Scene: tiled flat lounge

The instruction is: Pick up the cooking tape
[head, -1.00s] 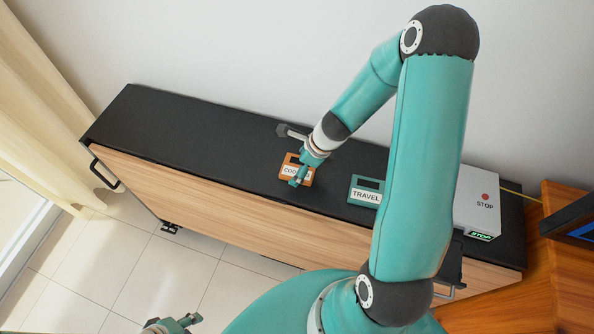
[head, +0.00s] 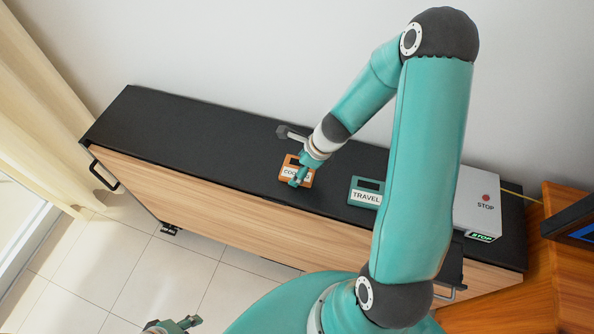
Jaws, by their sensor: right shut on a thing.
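The orange cooking tape (head: 287,170) lies on the black top of the long cabinet, its label partly hidden by my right gripper. My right gripper (head: 299,180) reaches down over the tape and is shut on it. I cannot tell any gap between the tape and the cabinet top. My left gripper (head: 190,322) shows only in part at the bottom edge, well away from the cabinet top; its jaws are too cut off to judge.
A teal travel tape (head: 367,191) lies just right of the cooking tape. The left part of the cabinet top is clear. A wooden desk (head: 560,270) is at the right.

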